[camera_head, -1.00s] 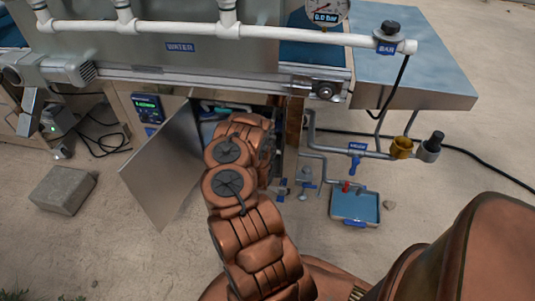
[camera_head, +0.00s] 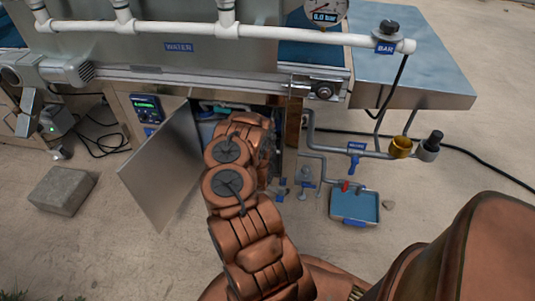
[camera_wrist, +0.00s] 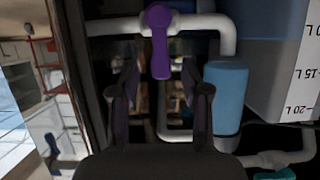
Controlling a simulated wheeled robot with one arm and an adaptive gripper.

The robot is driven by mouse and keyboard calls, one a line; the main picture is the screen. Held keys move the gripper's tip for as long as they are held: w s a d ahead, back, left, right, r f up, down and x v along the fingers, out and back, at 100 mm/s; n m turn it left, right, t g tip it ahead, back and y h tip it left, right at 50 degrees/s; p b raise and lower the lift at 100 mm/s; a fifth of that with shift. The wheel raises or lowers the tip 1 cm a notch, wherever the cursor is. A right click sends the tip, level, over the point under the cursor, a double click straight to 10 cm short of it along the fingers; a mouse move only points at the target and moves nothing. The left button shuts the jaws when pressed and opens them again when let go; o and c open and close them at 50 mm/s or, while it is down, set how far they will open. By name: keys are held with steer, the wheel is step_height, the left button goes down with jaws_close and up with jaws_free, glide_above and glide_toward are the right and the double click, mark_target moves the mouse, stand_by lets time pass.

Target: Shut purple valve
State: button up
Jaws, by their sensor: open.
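The purple valve (camera_wrist: 159,42) shows in the wrist view at the top middle, on a white pipe (camera_wrist: 112,26). Its handle hangs down in the picture, across the pipe's horizontal run. My gripper (camera_wrist: 159,72) is open, with one dark finger on each side below the valve. The handle's lower end lies between the fingertips in the picture; I see no finger closed on it, and the depth between them is unclear. In the head view my arm reaches into the open cabinet under the machine, and the arm and cabinet hide the gripper and valve.
The open metal cabinet door (camera_head: 165,165) stands close left of my arm. In the wrist view a blue cylinder (camera_wrist: 227,95) and a marked tank (camera_wrist: 285,60) stand at the right, with a teal handle (camera_wrist: 274,174) below. A concrete block (camera_head: 64,189) lies on the floor.

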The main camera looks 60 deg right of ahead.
steer(key=v, duration=1.1)
steer(key=shift+a, duration=0.2)
steer(key=shift+r, duration=0.15)
stand_by(0.5)
